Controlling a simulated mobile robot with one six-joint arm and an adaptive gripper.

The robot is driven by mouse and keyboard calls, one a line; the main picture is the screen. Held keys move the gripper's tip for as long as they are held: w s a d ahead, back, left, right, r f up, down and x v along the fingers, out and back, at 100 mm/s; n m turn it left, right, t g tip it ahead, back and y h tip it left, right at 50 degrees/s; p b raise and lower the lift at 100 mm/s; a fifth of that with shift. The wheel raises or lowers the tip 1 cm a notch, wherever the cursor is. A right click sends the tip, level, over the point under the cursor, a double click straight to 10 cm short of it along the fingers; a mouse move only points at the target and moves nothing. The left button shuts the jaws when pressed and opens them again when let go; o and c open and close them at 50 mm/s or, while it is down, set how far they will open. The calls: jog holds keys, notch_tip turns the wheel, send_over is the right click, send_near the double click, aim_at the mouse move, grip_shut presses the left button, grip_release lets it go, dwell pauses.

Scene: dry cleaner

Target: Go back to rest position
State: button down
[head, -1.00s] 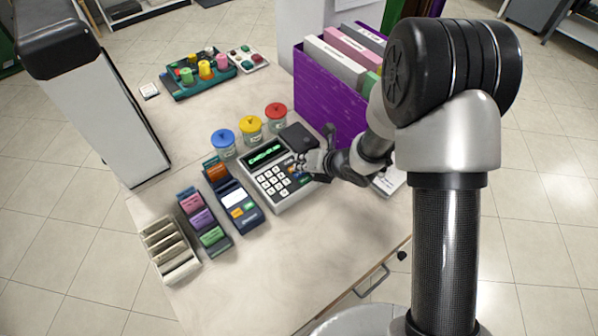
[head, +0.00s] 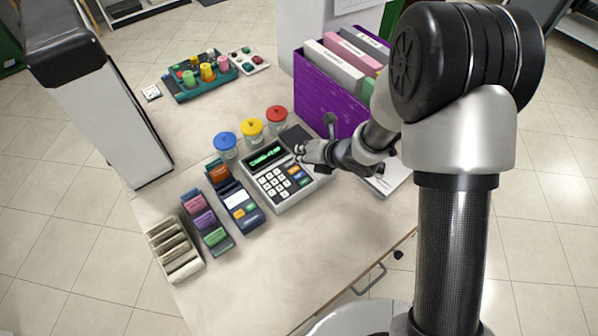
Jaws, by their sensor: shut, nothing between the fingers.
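My gripper (head: 303,151) is shut and empty. It hovers at the right edge of the grey calculator (head: 275,186), near its lit green display. The gap between the fingertips and the calculator is hard to judge from this view. My arm reaches in from the right and hides part of the counter behind it and the lower part of the purple file box.
A purple box (head: 318,98) of folders stands behind my gripper. Jars with blue (head: 225,141), yellow (head: 252,128) and red (head: 277,114) lids line the calculator's far side. Card racks (head: 205,221) stand left. A thread tray (head: 203,76) sits farther back. The front counter (head: 262,272) is clear.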

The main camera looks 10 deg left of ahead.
dwell(0.8)
jog(key=w+d+r+m+t+h, duration=0.2)
jog(key=d+r+m+t+h, duration=0.15)
jog(key=d+r+m, duration=0.75)
jog(key=s+d+r+m+g+h, duration=0.1)
jog(key=s+d+r+m+h, duration=0.3)
jog(key=s+d+r+m, duration=0.45)
jog(key=s+d+r+m+g, duration=0.1)
jog(key=s+d+r+m, duration=0.1)
jog(key=s+m, duration=0.7)
jog(key=s+d+r+m+g, duration=0.2)
jog(key=s+m, duration=0.7)
jog(key=s, duration=0.2)
jog(key=shift+s+r, duration=0.25)
jog(key=shift+r, duration=0.15)
